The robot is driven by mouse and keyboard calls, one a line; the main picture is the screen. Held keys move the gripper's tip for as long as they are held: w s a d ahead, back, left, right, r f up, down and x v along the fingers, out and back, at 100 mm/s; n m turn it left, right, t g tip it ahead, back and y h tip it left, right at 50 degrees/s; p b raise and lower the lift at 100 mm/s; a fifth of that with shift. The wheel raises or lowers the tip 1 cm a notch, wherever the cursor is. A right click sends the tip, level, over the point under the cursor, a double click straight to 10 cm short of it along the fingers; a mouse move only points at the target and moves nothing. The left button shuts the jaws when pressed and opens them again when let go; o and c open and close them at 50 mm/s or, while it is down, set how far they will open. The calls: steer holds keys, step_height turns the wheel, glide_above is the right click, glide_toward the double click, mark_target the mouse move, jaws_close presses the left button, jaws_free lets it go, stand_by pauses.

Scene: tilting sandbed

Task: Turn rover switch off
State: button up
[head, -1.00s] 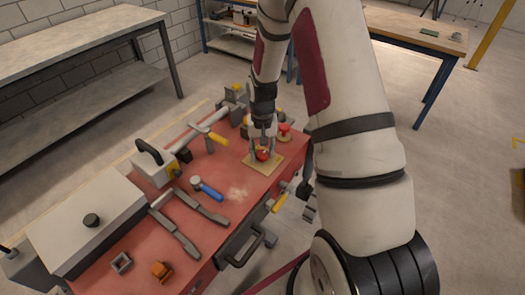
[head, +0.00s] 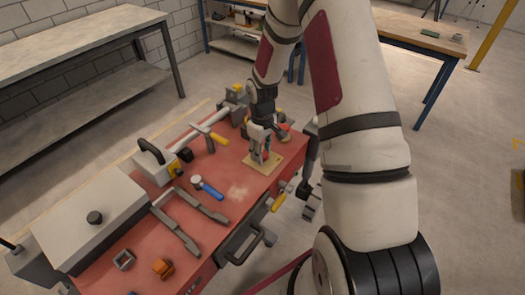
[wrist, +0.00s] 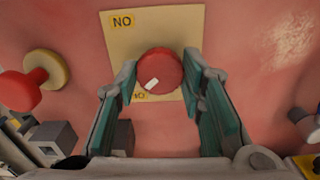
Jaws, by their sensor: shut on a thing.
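The switch is a red round knob (wrist: 160,71) with a white mark, on a square yellowish plate (wrist: 124,46). The mark lies at the knob's lower left in the wrist view. A label at the plate's top reads "NO"; a second label below the knob is partly hidden. My gripper (wrist: 160,60) is shut on the knob, with one green-padded finger on each side. In the head view my gripper (head: 262,157) stands over the plate (head: 283,168) and hides the knob.
A red mushroom-shaped button (wrist: 20,88) stands left of the plate in the wrist view. On the red bench top, a blue-handled tool (head: 207,187), a yellow-handled tool (head: 216,137) and a lidded grey box (head: 97,220) lie to the left. Bare red surface borders the plate.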

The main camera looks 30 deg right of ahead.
steer(key=shift+n, duration=0.4)
steer(key=o, duration=1.1)
steer(key=shift+o, duration=0.2)
steer(key=shift+r, duration=0.1)
step_height(320, 180, up, 12)
